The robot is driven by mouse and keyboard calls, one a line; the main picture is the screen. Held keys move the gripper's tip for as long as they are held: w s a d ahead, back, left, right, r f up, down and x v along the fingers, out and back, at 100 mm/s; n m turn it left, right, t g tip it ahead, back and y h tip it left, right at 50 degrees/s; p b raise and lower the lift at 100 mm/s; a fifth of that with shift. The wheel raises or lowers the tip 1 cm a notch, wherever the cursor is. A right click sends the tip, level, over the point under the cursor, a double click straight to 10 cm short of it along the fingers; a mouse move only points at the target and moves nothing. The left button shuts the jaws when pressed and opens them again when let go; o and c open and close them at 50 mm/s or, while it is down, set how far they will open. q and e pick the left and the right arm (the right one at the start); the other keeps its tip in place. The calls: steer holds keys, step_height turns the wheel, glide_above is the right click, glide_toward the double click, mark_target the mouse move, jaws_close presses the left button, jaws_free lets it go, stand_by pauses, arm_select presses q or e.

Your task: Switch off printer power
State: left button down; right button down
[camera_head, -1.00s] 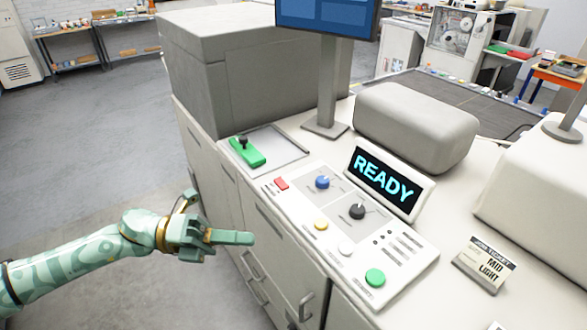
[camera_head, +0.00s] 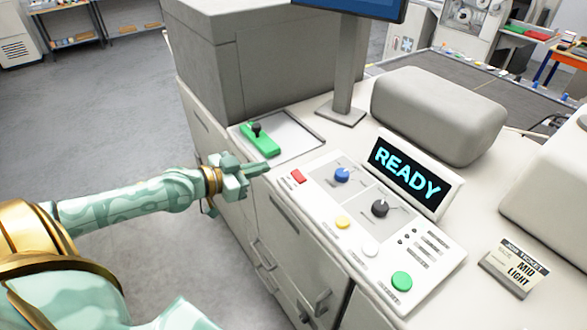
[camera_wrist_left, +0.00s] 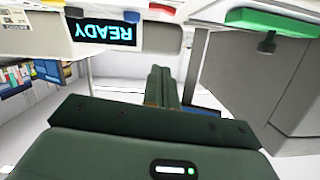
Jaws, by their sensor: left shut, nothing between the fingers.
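The printer's control panel (camera_head: 335,215) slopes on the front of a pale cabinet. A small red switch (camera_head: 298,177) is at its upper left corner. The display (camera_head: 408,177) is lit and reads READY. My left gripper (camera_head: 264,168) is shut and empty, its tips just left of the red switch, apparently apart from it. The wrist view is inverted: it shows the closed fingers (camera_wrist_left: 161,88), the READY display (camera_wrist_left: 104,30) and a red patch (camera_wrist_left: 165,9) at the top edge. My right gripper is not in view.
Blue (camera_head: 342,174) and black (camera_head: 380,208) knobs and yellow, white and green buttons share the panel. A monitor post (camera_head: 347,70) stands behind. Open floor lies left.

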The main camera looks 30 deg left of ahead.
arm_select(q)
steer(key=shift+w, duration=0.2)
glide_above(290, 179)
steer(key=f, duration=0.2)
steer(key=shift+w+d+f+b, duration=0.15)
steer(key=shift+d+f+b, duration=0.15)
steer(key=shift+d+f, duration=0.05)
steer(key=f+b, duration=0.2)
steer(key=f, duration=0.1)
steer(key=shift+a, duration=0.2)
steer(key=shift+a+f, duration=0.15)
steer(key=shift+f, duration=0.25)
